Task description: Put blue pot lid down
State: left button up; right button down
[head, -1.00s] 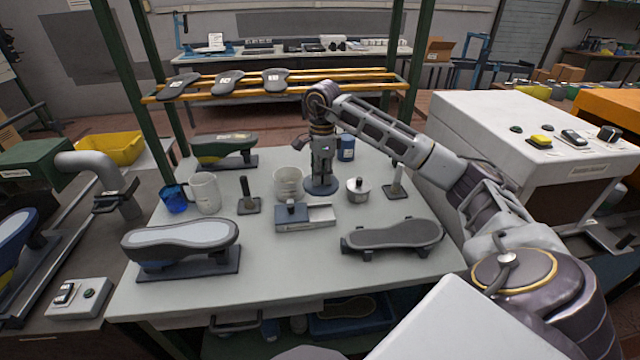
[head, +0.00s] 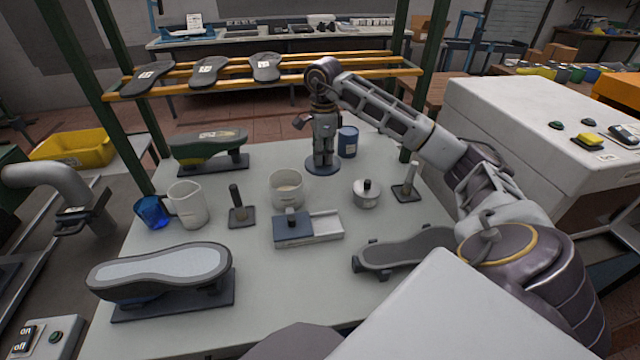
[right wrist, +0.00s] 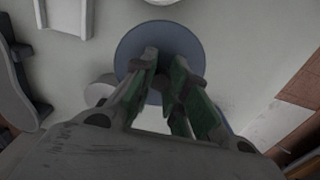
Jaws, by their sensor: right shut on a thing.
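The blue pot lid (head: 323,168) is a flat round blue-grey disc near the back middle of the worktable (head: 255,265). It is level, at or very close above the table surface; I cannot tell if it touches. My right gripper (head: 323,150) points down over the lid's centre and is shut on it. In the right wrist view the fingers (right wrist: 172,65) meet over the middle of the lid (right wrist: 130,48) and hide its knob. My left gripper is not in view.
A blue can (head: 347,143) stands just behind and right of the lid. A white pot (head: 286,190) is in front left, and a small lidded metal pot (head: 367,194) front right. A stamp-like tool (head: 406,183) stands farther right. Green posts and a yellow rack (head: 200,75) stand behind.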

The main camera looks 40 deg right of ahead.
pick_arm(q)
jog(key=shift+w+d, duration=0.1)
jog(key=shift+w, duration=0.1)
pick_arm(e)
jog(key=shift+w+d, duration=0.15)
send_over(323, 188)
jog(key=shift+w+f, duration=0.1)
jog(key=shift+f, duration=2.9)
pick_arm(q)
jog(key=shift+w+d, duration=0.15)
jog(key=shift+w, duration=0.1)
pick_arm(e)
jog(key=shift+f, duration=0.1)
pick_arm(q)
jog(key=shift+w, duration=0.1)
pick_arm(e)
jog(key=shift+f, duration=1.4)
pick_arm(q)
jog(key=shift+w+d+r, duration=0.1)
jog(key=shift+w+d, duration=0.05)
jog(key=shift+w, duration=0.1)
pick_arm(e)
jog(key=shift+f, duration=0.5)
pick_arm(q)
jog(key=shift+b, duration=0.3)
pick_arm(e)
jog(key=shift+f, duration=0.1)
